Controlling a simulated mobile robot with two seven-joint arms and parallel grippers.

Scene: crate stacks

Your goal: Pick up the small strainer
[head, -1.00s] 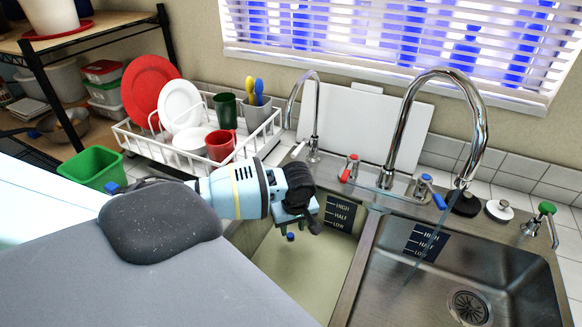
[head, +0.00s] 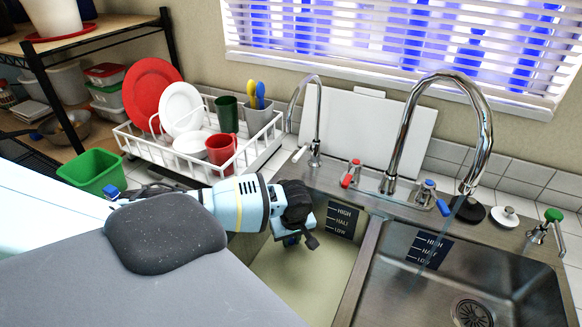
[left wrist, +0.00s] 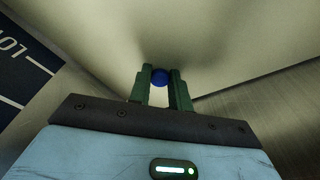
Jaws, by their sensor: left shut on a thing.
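My left gripper (head: 292,242) reaches over the left sink basin (head: 312,283). In the left wrist view its green fingers (left wrist: 160,82) are shut on a small round blue knob (left wrist: 160,76). The knob's lower part and whatever it belongs to are hidden, so I cannot tell for sure that it is the small strainer. In the head view the gripper mostly covers it. My right gripper is in neither view.
The right basin (head: 395,262) has a drain (head: 472,312) and water running from the tall faucet (head: 484,130). A black stopper (head: 468,209) and a white one (head: 504,217) lie on the rim. A dish rack (head: 150,147) and a green bin (head: 92,172) stand left.

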